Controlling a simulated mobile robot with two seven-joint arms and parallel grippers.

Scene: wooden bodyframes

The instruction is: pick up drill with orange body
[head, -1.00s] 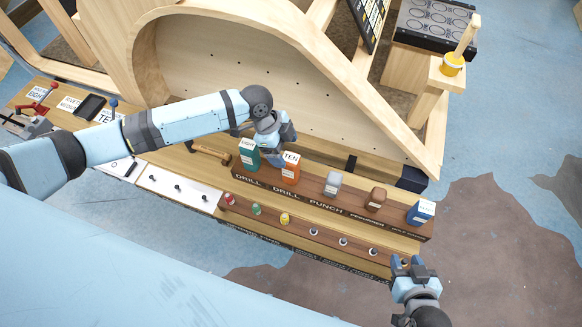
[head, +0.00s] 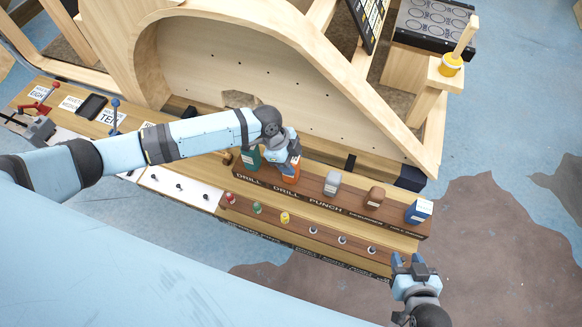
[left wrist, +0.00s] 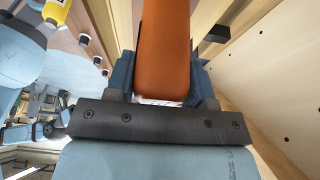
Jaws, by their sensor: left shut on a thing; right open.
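The drill with the orange body (head: 290,178) stands in the tool rack, right of the green-bodied drill (head: 249,160). My left gripper (head: 289,163) is over it from above and shut on it. In the left wrist view the orange body (left wrist: 164,50) fills the space between the two blue fingers of the left gripper (left wrist: 165,85). The gripper hides the drill's upper part in the head view. My right gripper (head: 413,268) is open and empty, off the right end of the bench.
The rack (head: 318,199) also holds a grey tool (head: 332,184), a brown tool (head: 375,197) and a blue tool (head: 419,211). Several small bits stand on the lower step in front. A curved wooden frame (head: 300,60) rises close behind.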

